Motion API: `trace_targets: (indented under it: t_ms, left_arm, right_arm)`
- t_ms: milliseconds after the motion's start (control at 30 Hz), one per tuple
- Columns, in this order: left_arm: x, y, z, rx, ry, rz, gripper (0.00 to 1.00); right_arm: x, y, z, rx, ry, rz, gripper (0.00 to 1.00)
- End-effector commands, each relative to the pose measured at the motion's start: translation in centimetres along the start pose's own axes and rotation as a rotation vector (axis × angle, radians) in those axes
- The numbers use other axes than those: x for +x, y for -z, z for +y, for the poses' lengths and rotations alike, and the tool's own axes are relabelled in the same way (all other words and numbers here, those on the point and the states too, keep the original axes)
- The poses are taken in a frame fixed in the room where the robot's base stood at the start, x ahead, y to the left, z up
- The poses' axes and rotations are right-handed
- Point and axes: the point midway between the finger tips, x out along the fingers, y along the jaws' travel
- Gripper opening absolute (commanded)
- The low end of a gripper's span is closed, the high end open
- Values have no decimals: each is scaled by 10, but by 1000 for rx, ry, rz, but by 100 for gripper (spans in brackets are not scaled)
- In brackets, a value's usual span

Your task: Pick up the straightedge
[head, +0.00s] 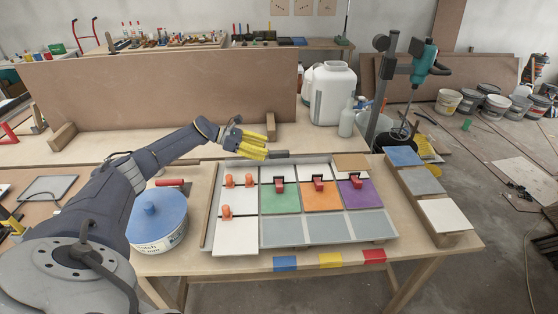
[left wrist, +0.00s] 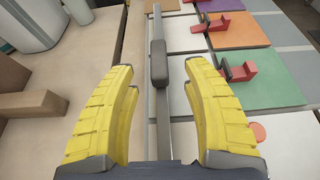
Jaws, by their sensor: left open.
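The straightedge is a long thin grey metal bar (left wrist: 160,115) with a dark block-like handle (left wrist: 158,63) on it. In the left wrist view it runs lengthwise between my fingers. In the head view its dark handle (head: 279,154) shows at the back edge of the tile tray, just right of my fingertips; much of the bar is hidden or hard to make out there. My left gripper (head: 266,147) has yellow fingers spread wide and empty. In the left wrist view the fingertips (left wrist: 160,72) lie on either side of the bar, with no visible contact. My right gripper is not in view.
The tray (head: 211,220) holds white, green, orange, purple and grey tiles, several with red or orange clips standing up. A blue-lidded bucket (head: 157,218) stands left of it. A big board (head: 160,90) stands behind; white jugs (head: 333,95) stand at the back.

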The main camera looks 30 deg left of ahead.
Motion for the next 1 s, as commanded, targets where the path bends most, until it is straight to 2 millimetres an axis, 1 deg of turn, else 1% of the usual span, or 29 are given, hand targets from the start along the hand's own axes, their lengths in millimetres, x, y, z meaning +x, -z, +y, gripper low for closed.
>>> trace_targets:
  t_ms: [33, 133, 467, 567, 800, 900, 1000]
  left_arm:
    - [6, 0, 0, 0, -1, 0, 49]
    - [13, -1, 1, 1, -1, -1, 49]
    - [24, -1, 1, 1, 0, -1, 49]
    - [34, -2, 1, 1, 1, -2, 49]
    - [63, -2, 2, 0, 0, -2, 49]
    - [69, -2, 2, 0, -1, -1, 49]
    - [70, -2, 2, 0, -1, 0, 49]
  right_arm:
    - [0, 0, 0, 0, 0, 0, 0]
    - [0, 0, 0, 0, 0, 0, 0]
    - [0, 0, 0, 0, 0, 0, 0]
    - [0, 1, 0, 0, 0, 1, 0]
    - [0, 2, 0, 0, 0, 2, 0]
    - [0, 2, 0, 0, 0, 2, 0]
    - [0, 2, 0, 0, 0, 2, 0]
